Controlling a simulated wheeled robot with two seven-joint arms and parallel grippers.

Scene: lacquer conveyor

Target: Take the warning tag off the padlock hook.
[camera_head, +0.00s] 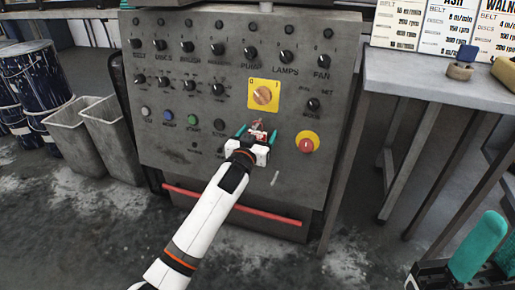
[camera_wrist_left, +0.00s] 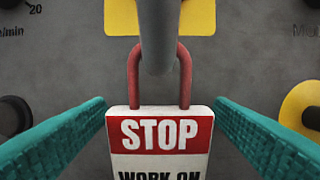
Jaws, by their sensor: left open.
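The warning tag (camera_wrist_left: 160,148) is white with a red band reading STOP and black lettering below. Its red loop (camera_wrist_left: 133,75) rises to a thick grey hook (camera_wrist_left: 159,38), which covers the loop's top. In the head view the tag (camera_head: 257,128) is small, below the yellow switch plate. My left gripper (camera_head: 256,136) is at the panel, its open teal fingers on either side of the tag. In the wrist view gaps show between both fingers and the tag. My right gripper (camera_head: 497,236) is at the lower right with its fingers apart, partly cut off.
The grey control panel (camera_head: 180,120) carries several knobs and buttons. A yellow switch plate (camera_head: 254,98) is above the tag and a red stop button (camera_head: 306,145) is right of it. A grey table (camera_head: 440,85) stands at right, bins (camera_head: 70,135) at left.

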